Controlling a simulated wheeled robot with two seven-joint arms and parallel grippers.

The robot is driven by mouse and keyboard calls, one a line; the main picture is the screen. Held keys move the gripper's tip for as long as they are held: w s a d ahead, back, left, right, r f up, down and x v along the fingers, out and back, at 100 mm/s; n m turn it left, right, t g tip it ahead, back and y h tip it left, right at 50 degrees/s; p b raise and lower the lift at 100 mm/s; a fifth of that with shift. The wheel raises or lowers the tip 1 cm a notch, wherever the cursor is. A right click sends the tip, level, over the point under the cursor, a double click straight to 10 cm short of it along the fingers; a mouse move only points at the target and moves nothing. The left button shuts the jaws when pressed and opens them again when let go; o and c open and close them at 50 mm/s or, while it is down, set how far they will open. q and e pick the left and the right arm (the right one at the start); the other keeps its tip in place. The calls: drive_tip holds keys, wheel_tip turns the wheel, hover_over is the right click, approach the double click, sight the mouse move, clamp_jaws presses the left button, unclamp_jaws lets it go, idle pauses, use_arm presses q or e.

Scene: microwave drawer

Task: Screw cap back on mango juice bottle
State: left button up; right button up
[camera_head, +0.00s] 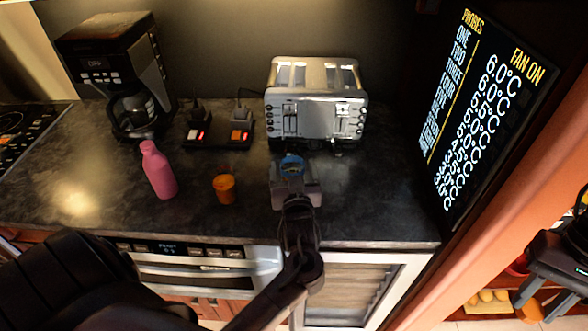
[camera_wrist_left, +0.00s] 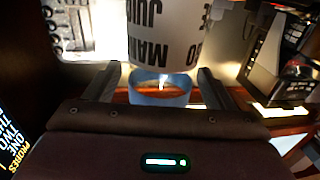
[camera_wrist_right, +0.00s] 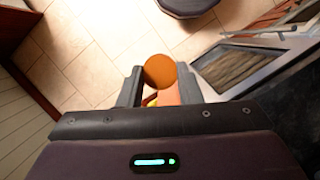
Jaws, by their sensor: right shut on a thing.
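A bottle with a white label lettered MANGO JUICE (camera_wrist_left: 165,35) is upside down in the left wrist view, with a blue ring-like part (camera_wrist_left: 160,92) at its end. That blue part (camera_head: 291,166) shows in the head view in front of the toaster; my gripper hides the rest. My left gripper (camera_head: 292,178) has its fingers apart on either side of the blue part, with gaps visible in the left wrist view (camera_wrist_left: 156,85). My right gripper (camera_head: 535,290), at the far right, is shut on an orange round thing (camera_wrist_right: 160,72); I cannot tell if it is the cap.
A pink bottle (camera_head: 158,170) and an orange jar (camera_head: 224,188) stand left on the dark counter (camera_head: 95,185). A toaster (camera_head: 315,105), a coffee maker (camera_head: 125,75) and switch boxes (camera_head: 215,135) stand at the back. A display panel (camera_head: 490,110) bounds the right.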

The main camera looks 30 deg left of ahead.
use_arm(q)
drive_tip(key=v, duration=1.2)
idle(0.5)
